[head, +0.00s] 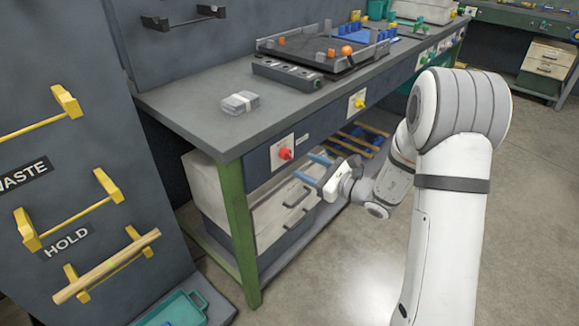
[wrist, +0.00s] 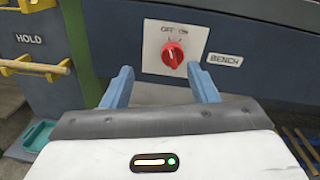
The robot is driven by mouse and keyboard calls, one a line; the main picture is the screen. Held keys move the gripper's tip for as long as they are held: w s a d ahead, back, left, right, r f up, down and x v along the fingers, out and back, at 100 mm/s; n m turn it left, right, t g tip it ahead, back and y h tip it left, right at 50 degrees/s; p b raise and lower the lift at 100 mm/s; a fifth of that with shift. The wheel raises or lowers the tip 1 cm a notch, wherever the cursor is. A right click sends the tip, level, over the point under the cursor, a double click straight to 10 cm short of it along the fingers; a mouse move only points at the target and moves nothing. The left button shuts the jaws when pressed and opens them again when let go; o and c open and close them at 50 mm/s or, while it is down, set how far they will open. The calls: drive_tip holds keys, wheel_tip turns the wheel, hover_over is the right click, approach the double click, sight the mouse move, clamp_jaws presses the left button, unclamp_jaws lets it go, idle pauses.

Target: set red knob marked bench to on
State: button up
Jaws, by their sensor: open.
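The red knob (wrist: 173,55) sits on a white plate (wrist: 152,62) on the bench's front panel, with an OFF mark at upper left and another mark at upper right. A BENCH label (wrist: 225,60) is to its right. The pointer on the knob is too small to read surely. The knob also shows in the head view (head: 285,154). My gripper (head: 311,167) is open and empty, in front of the panel and a little to the right of the knob there. In the wrist view, the blue fingers of my gripper (wrist: 166,84) stand apart below and either side of the knob, not visibly touching it.
A yellow knob (head: 360,103) is farther right on the same panel. Drawers (head: 280,215) are under the bench, beside a green leg (head: 239,225). A HOLD rack (head: 80,222) with yellow brackets is at left. A teal tray (head: 172,310) lies low.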

sight(291, 156)
drive_tip(key=shift+m+t, duration=0.4)
drive_tip(key=shift+m, duration=0.1)
drive_tip(key=w+a, duration=0.2)
drive_tip(key=w, duration=0.1)
drive_tip(key=w+a+f, duration=0.1)
drive_tip(key=w+a, duration=0.2)
drive_tip(key=shift+w+a+f+b, duration=0.1)
drive_tip(key=shift+a+b, duration=0.1)
drive_tip(key=shift+b, duration=0.2)
